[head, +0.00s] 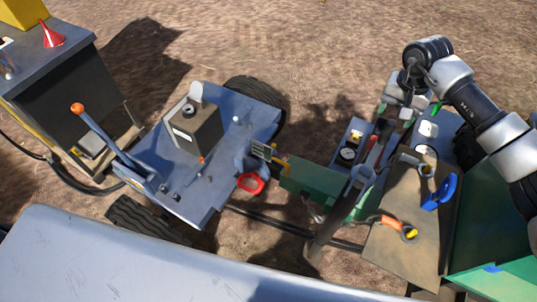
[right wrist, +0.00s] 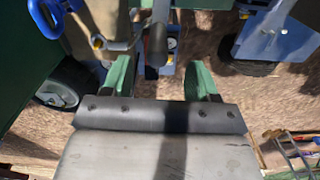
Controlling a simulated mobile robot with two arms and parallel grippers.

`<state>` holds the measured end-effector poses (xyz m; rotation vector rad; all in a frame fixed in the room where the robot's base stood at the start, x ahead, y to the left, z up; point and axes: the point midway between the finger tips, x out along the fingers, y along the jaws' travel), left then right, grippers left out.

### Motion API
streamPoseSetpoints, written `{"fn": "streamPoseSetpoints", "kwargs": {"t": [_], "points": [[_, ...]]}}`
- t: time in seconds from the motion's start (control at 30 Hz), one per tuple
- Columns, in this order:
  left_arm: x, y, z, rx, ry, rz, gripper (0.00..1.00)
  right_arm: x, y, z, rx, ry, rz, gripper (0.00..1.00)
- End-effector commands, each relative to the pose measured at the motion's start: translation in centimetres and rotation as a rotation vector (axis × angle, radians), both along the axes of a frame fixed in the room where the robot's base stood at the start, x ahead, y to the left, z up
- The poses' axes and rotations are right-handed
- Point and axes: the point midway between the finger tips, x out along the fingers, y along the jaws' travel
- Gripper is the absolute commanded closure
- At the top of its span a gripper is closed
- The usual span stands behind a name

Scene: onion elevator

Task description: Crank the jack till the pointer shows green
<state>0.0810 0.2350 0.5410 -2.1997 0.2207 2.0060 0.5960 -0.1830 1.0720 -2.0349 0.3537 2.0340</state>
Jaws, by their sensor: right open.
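My left gripper is not in view.
A blue cart (head: 220,180) with an orange-knobbed lever (head: 78,109) stands left. Dirt ground is open behind.

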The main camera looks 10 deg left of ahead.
Motion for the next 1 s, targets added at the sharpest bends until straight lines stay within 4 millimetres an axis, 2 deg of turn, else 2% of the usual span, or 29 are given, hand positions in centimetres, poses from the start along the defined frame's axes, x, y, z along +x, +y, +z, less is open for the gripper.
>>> {"fn": "streamPoseSetpoints", "kwargs": {"t": [0.6, 1.0], "points": [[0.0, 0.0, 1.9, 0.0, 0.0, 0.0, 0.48, 0.0, 0.0, 5.2, 0.0, -0.001, 0.0, 0.4], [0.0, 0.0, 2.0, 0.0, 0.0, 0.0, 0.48, 0.0, 0.0, 5.9, 0.0, 0.001, 0.0, 0.4]]}}
